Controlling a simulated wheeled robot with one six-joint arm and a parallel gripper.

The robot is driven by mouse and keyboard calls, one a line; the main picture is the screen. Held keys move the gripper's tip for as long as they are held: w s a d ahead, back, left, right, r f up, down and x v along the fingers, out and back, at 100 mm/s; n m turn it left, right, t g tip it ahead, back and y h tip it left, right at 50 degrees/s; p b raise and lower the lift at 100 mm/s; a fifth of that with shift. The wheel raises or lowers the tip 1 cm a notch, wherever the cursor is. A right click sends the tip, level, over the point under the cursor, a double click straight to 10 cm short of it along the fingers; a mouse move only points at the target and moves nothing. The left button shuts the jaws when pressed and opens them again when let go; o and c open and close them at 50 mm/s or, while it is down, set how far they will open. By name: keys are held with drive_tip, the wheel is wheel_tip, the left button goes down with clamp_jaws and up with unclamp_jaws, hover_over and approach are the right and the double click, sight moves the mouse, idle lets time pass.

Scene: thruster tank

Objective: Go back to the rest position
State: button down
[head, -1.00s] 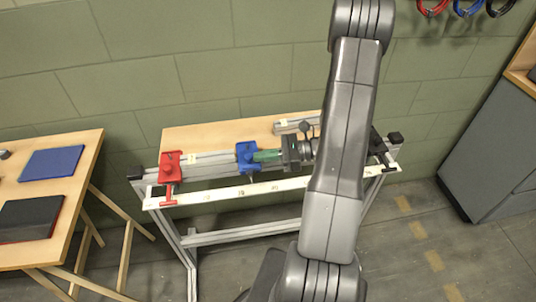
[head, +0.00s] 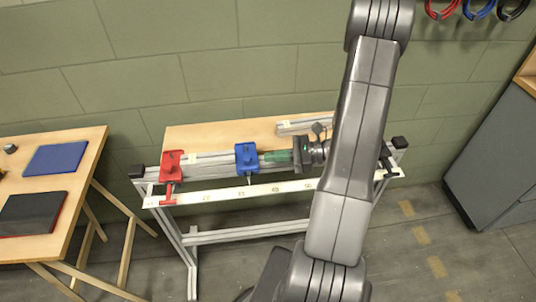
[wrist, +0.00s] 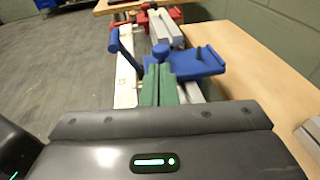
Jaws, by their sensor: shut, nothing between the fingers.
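My gripper (head: 270,157) is over the bench rail, to the right of the blue clamp (head: 246,158). In the wrist view its green fingers (wrist: 159,76) lie side by side, shut, with nothing seen between them. They point along the rail at the blue clamp (wrist: 195,62), close to it; I cannot tell if they touch. My arm stretches from the bottom of the head view up and back down to the bench, hiding part of its right side.
The red clamp (head: 171,164) is at the rail's left end. A white strip (head: 222,194) runs along the bench front. The wooden bench top (head: 210,135) is mostly bare. A side table (head: 88,150) with a blue panel (head: 56,159) stands left, a grey cabinet (head: 497,160) right.

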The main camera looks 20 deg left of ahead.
drive_tip(key=v, duration=1)
drive_tip(key=shift+b, duration=0.45)
drive_tip(key=x, duration=1.4)
